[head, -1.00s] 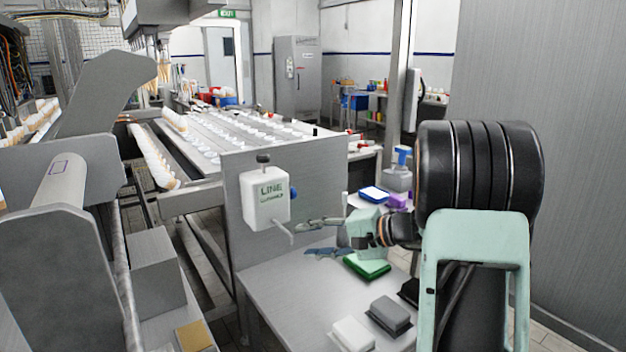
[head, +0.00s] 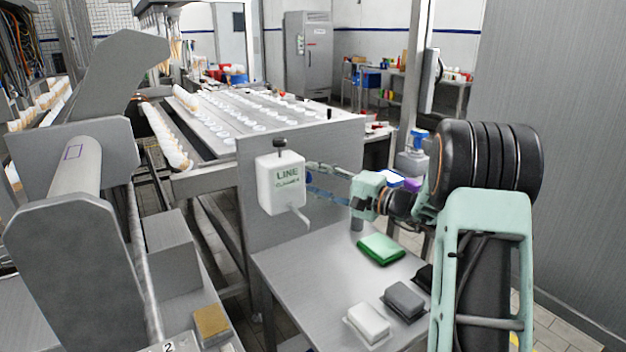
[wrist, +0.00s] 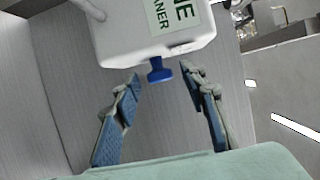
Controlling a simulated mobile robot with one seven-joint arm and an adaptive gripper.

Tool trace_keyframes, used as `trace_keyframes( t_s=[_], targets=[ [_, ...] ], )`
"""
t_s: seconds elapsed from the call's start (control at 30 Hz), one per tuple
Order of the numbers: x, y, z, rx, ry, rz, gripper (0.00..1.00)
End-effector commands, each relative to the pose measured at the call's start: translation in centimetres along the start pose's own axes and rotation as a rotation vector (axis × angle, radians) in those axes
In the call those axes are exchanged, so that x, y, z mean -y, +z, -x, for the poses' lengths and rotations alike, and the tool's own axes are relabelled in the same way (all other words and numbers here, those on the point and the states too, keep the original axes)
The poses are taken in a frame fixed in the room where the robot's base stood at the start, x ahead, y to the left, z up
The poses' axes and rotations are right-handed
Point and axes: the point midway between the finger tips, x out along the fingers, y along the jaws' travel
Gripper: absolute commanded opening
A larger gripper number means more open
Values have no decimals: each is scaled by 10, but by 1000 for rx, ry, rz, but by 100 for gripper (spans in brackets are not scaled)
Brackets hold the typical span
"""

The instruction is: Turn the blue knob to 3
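The blue knob (wrist: 159,70) sticks out from the edge of a white dispenser box (wrist: 155,30) lettered "LINE" and "CLEANER" in the wrist view. The box (head: 281,185) hangs on a grey panel in the head view, where the knob is hidden. My gripper (wrist: 162,82) is open, its two blue-padded fingers spread left and right of the knob. The knob sits about level with the fingertips, with a visible gap on both sides. In the head view my gripper (head: 312,180) is beside the box's right side. I cannot read any number at the knob.
A spout (head: 299,215) hangs below the box. The grey table (head: 315,283) below holds a green cloth stack (head: 381,249), a white block (head: 368,322) and a dark grey block (head: 404,299). The panel (head: 335,150) stands close behind the gripper.

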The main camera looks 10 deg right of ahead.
Motion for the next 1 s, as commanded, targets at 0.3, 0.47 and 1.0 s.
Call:
trace_keyframes(
  t_s=[0.3, 0.47, 1.0],
  targets=[
    [0, 0, -9, 0, 0, -1, 39],
    [0, 0, -9, 0, 0, -1, 32],
    [2, 0, -8, 0, 19, -7, 0]
  ],
)
